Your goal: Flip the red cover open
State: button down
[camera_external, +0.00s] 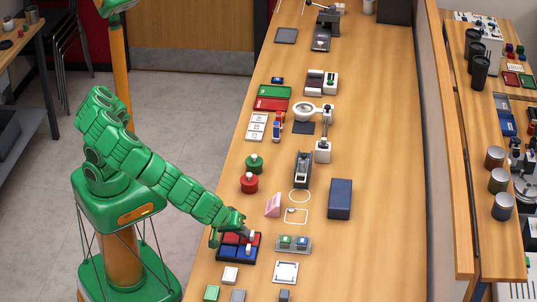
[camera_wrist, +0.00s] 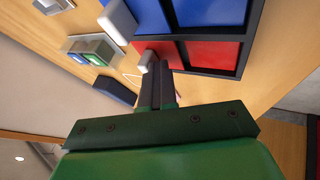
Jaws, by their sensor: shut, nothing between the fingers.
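A dark-framed box (camera_external: 221,260) with red and blue panels sits on the wooden table, near its left edge. Its red panels (camera_wrist: 212,54) and blue panels (camera_wrist: 211,12) appear divided by dark bars in the wrist view. Two white blocks stand along one side of it; one white block (camera_wrist: 121,20) is beside the blue and another is by the red. My gripper (camera_external: 245,232) is low over the red side of the box. In the wrist view my fingers (camera_wrist: 158,68) are together and empty, overlapping the red panel's edge; contact cannot be told. No panel is clearly raised.
A grey unit with green and blue buttons (camera_external: 293,244) stands just right of the box. A pink wedge (camera_external: 273,204) and a dark blue box (camera_external: 340,199) are farther back. A white block (camera_external: 230,275) and a white square plate (camera_external: 285,272) lie in front. The table's right strip is clear.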

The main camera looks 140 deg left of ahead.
jog(key=shift+s+d, duration=1.4)
jog(key=shift+d, duration=0.15)
jog(key=v, duration=1)
jog(key=shift+a, duration=0.1)
jog(key=s+d+r+m+g+h, duration=0.1)
jog(key=s+d+r+m+h, duration=0.1)
jog(key=s+m, duration=0.6)
jog(key=s+d+r+m+h, duration=0.3)
jog(key=s+d+m, duration=0.4)
jog(key=s, duration=0.6)
jog(key=s+d+r+m+g+h, duration=0.1)
jog(key=s+d+r+m, duration=0.3)
jog(key=s+m, duration=0.6)
jog(key=shift+s+d+r+m+g+h, duration=0.3)
jog(key=shift+d+m+h, duration=0.1)
jog(key=shift+d+h, duration=0.35)
